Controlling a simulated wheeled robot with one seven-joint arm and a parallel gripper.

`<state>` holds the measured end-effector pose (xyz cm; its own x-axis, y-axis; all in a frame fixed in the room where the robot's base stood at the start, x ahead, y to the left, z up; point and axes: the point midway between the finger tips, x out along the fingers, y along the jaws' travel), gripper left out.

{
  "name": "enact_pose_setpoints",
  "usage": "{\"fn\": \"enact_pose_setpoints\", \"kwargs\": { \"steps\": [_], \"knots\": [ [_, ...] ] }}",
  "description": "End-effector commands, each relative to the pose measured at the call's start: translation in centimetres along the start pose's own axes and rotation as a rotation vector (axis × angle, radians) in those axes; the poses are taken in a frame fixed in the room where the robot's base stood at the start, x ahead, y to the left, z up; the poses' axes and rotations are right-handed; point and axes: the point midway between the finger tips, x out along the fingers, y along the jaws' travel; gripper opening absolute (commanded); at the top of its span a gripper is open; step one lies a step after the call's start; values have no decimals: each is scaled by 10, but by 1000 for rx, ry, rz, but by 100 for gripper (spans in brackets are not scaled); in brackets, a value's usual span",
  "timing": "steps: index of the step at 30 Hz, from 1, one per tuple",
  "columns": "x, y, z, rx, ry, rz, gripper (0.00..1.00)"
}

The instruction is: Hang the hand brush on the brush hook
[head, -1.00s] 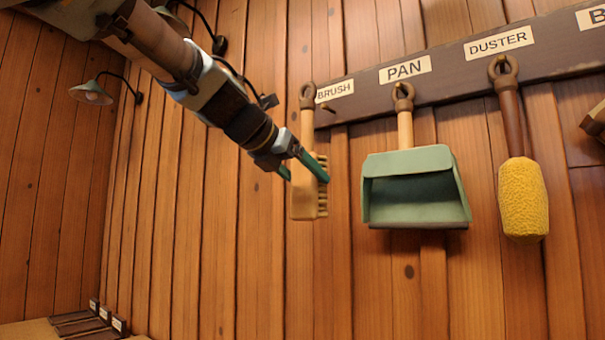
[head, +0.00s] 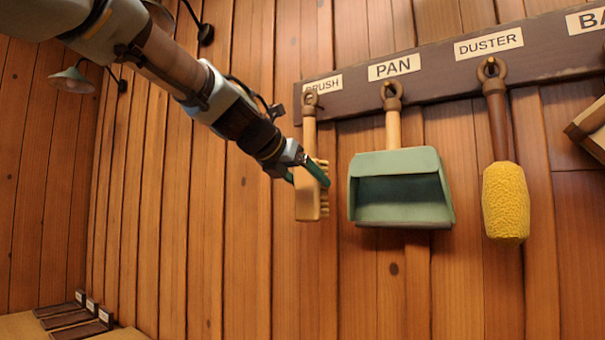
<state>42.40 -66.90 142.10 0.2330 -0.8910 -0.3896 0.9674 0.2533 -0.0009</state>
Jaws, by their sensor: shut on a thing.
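The hand brush (head: 306,200) has a pale wooden block, light bristles facing right, a pale handle and a brown ring (head: 311,97) at its top. It hangs upright in my gripper (head: 304,175), whose green fingers are shut on its block. The ring is in front of the left end of the dark rack board and covers the start of the BRUSH label (head: 325,84). The brush hook is just below that label, at the ring's lower right and mostly hidden. I cannot tell whether the ring is around the hook or only in front of it.
A green dustpan (head: 401,188) hangs close to the right of the brush under the PAN label. A yellow duster (head: 506,202) hangs further right. A wooden box-like thing (head: 590,130) is at the right edge.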

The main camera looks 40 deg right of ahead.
Motion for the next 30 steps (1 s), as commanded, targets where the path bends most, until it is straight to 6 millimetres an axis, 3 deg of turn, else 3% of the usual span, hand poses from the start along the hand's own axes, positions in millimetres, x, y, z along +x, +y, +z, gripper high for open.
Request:
{"fn": "enact_pose_setpoints", "kwargs": {
  "steps": [8, 18, 30],
  "knots": [
    [14, -1, 11, 0, -6, 0, 0],
    [28, -1, 7, 0, -5, 0, 0],
    [30, 0, 4, 1, -5, 1, 0]
  ]
}}
